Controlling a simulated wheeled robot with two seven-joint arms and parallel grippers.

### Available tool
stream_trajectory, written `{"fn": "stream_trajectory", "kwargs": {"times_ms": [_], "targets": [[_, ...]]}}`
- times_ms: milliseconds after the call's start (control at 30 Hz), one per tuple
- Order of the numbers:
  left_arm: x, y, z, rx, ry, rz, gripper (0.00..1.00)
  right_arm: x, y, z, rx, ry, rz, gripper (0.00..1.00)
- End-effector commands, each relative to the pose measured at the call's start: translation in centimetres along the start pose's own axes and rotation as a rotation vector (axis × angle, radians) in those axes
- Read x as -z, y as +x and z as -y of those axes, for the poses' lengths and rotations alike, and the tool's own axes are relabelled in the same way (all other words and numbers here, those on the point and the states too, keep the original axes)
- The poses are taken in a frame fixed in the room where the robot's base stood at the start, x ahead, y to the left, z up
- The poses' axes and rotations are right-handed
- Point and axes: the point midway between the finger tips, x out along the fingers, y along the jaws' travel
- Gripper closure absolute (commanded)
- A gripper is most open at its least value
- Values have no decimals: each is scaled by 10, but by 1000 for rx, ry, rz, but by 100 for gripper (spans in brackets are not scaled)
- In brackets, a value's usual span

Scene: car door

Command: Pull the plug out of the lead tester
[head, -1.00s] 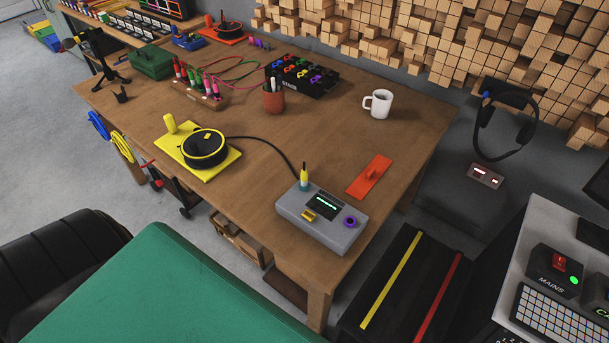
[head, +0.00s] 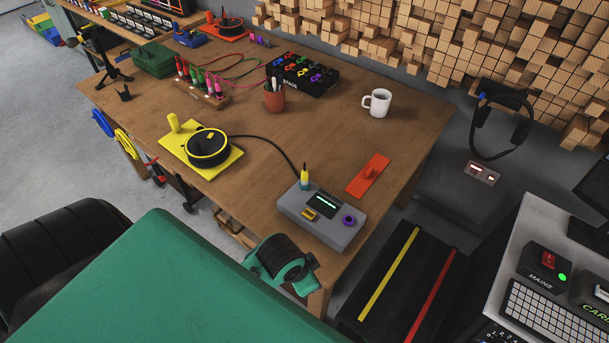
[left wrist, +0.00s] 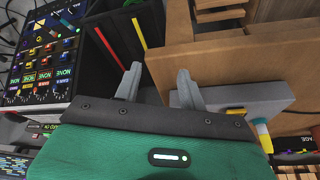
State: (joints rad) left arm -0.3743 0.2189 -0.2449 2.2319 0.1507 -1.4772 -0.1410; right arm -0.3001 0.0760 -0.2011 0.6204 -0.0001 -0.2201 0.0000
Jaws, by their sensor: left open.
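The lead tester (head: 336,226) is a grey box with a lit green display, a yellow switch and a purple knob, at the near right corner of the wooden table. The plug (head: 305,179), yellow with a pale, bluish lower part, stands upright at its back left corner. In the left wrist view the tester (left wrist: 245,103) is partly hidden, and the plug (left wrist: 263,134) is right of the fingers. My left gripper (left wrist: 158,87) is open and empty, apart from both. In the head view my green and black wrist shows just in front of the table; its fingers are unclear. My right gripper is out of view.
A black cable (head: 268,143) joins the plug to a yellow-based reel (head: 208,147). A white mug (head: 378,103) and pen pot (head: 275,99) stand farther back. The table's middle is mostly clear.

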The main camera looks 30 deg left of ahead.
Motion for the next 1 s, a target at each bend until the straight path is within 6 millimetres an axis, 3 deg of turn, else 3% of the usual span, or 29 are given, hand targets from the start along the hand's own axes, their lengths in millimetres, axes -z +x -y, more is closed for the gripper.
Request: {"fn": "stream_trajectory", "kwargs": {"times_ms": [33,167,367,567,767,1000], "targets": [[14,-18,-1,-8,58,-19,59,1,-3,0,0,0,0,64],[36,-25,-7,-48,205,-29,59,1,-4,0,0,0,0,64],[66,-15,-5,-94,423,-26,59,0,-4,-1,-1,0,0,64],[98,1,17,-131,687,14,59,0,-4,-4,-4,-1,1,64],[124,9,69,-158,926,99,59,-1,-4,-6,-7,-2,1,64],[148,-5,163,-179,1098,215,59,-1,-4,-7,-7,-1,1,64]]}}
